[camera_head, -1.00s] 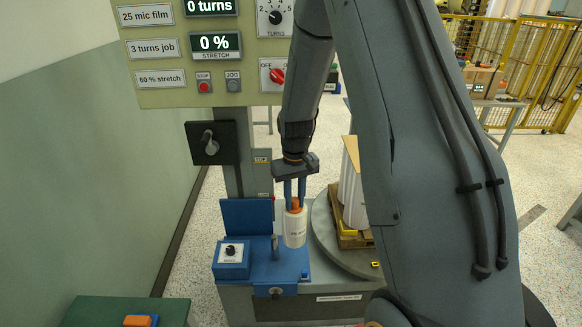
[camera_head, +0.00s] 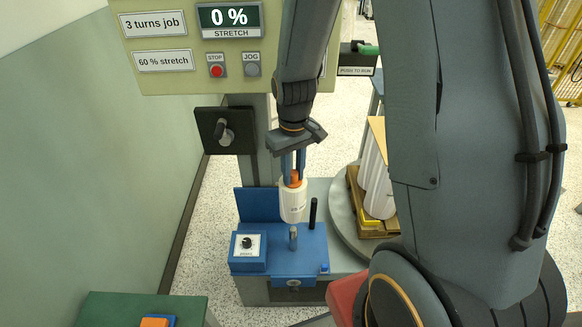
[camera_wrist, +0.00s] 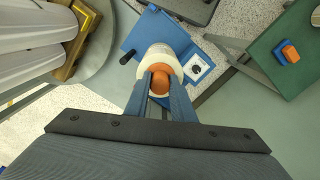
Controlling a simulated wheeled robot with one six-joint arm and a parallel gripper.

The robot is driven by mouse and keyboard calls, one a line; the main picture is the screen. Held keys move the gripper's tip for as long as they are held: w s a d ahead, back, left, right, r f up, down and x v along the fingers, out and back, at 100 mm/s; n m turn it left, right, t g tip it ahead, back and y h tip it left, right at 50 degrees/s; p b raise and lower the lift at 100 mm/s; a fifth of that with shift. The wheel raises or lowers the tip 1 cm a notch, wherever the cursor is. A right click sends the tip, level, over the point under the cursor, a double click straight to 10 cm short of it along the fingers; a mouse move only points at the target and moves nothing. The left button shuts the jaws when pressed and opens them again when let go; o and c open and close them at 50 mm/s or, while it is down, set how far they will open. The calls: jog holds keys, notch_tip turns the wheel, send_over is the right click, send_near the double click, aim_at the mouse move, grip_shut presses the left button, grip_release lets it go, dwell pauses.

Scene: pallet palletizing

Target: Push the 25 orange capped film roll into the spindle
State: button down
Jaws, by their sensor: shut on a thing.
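My gripper (camera_head: 292,172) is shut on the orange cap of a white film roll (camera_head: 293,203) and holds it about upright above the blue fixture (camera_head: 268,252). In the wrist view my gripper (camera_wrist: 161,80) grips the orange cap from both sides, and the white roll (camera_wrist: 158,57) shows below it. A short grey pin (camera_head: 293,238) stands on the fixture just under the roll's lower end in the head view. A black rod (camera_head: 313,213) stands to its right. I cannot tell for sure which is the spindle. The label is too small to read.
A blue dial box (camera_head: 248,250) and a blue back plate (camera_head: 259,215) stand left of the roll. A round turntable (camera_head: 345,215) with a loaded pallet is at right. A green table (camera_head: 140,310) with an orange-and-blue item is at lower left. The control panel (camera_head: 165,80) stands behind.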

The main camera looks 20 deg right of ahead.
aim_at(294, 184)
jog(key=shift+d, duration=0.15)
jog(key=shift+f, duration=0.15)
jog(key=shift+f+b, duration=1)
jog(key=shift+f, duration=1.2)
jog(key=shift+f+b, duration=4.15)
jog(key=shift+f, duration=3.45)
